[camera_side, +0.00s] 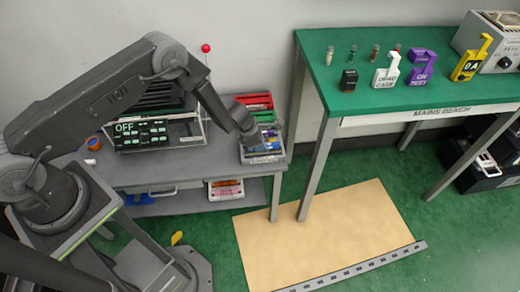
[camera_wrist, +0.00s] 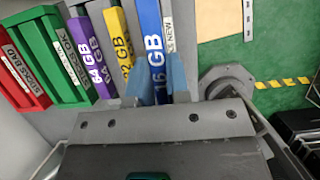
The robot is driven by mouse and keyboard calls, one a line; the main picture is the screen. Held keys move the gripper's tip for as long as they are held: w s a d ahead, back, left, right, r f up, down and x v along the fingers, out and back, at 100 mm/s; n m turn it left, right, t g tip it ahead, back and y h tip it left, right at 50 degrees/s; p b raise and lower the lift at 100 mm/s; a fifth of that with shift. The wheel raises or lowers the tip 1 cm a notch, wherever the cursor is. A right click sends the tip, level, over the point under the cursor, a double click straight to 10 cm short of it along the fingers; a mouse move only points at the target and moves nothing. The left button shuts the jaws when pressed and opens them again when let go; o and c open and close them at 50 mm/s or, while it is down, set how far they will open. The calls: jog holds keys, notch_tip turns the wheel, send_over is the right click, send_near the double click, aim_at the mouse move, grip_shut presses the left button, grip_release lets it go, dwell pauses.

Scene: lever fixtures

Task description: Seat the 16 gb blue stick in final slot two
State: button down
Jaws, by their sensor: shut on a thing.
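The blue stick marked 16 GB (camera_wrist: 152,40) stands at the right of a row in the wrist view, with a white label reading NEW on its side. My gripper (camera_wrist: 160,82) has its two blue-grey fingers closed on either side of this stick. A yellow stick marked 32 GB (camera_wrist: 118,45) and a purple stick marked 64 GB (camera_wrist: 92,55) stand to its left. In the side view my gripper (camera_side: 252,140) is down over the grey tray (camera_side: 262,158) at the grey table's right end; the arm partly hides the sticks there. I cannot make out final slot two.
Green (camera_wrist: 52,50) and red (camera_wrist: 22,62) bins stand left of the sticks. A dark board with an OFF sign (camera_side: 140,133) stands on the grey table (camera_side: 165,175), left of the tray. A red-knobbed lever (camera_side: 206,48) rises behind. The green-topped bench (camera_side: 400,100) is right.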

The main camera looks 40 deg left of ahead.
jog(key=s+a+r, duration=0.4)
jog(key=a+r, duration=0.4)
jog(key=a, duration=0.3)
notch_tip(320, 180, up, 19)
jog(key=s+a, duration=0.3)
jog(key=a, duration=0.7)
jog(key=s+a, duration=0.3)
jog(key=a, duration=0.6)
jog(key=s+a, duration=0.3)
jog(key=a, duration=0.7)
notch_tip(320, 180, down, 5)
jog(key=shift+r, duration=0.1)
jog(key=shift+a, duration=0.1)
jog(key=shift+f, duration=2.85)
jog(key=shift+f, duration=1.7)
